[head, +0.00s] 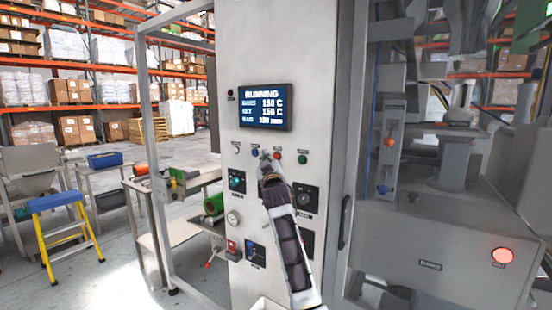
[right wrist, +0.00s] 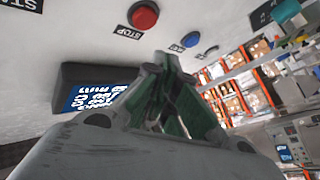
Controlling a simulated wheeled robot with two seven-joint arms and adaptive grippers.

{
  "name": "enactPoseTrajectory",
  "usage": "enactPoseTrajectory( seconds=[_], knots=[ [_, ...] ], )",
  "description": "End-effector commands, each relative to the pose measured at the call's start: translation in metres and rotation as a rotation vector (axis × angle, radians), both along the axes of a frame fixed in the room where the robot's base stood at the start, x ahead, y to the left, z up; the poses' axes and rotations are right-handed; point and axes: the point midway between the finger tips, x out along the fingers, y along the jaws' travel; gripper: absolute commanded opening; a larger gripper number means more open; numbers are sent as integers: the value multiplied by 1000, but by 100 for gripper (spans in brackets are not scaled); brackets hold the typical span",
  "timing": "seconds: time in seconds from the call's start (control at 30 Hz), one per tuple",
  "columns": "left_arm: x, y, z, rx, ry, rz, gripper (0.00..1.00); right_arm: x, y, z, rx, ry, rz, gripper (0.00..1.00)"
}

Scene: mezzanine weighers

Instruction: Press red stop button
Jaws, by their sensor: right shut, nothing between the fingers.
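The red stop button (head: 277,155) sits in a row of buttons on the grey control panel (head: 235,60), below the display (head: 264,107). It also shows in the right wrist view (right wrist: 145,15), a round red cap beside a label reading STOP. My right gripper (head: 265,160) is shut and empty, its tips in front of the panel just left of the red button in the head view. In the right wrist view its fingertips (right wrist: 163,66) are apart from the red cap in the picture; the depth gap is unclear. My left gripper is not in view.
A blue button (head: 254,153) and a green button (head: 302,159) flank the red one. A door handle (head: 345,222) is to the right. Another machine carries a lit red button (head: 505,256). A yellow-and-blue step stool (head: 58,202) stands left.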

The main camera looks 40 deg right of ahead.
Motion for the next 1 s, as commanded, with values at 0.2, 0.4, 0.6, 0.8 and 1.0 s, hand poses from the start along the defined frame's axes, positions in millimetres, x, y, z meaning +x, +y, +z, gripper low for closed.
enactPoseTrajectory(
  seconds=[0.2,0.4,0.6,0.8,1.0],
  knots=[
    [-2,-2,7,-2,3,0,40,7,-16,1,0,2,0,0],
    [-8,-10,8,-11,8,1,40,10,-22,1,-1,0,1,0],
    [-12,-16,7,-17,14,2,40,10,-24,0,0,-1,2,0],
    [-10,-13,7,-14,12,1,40,10,-24,0,0,1,1,0],
    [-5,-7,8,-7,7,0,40,10,-23,0,0,1,1,0]
  ],
)
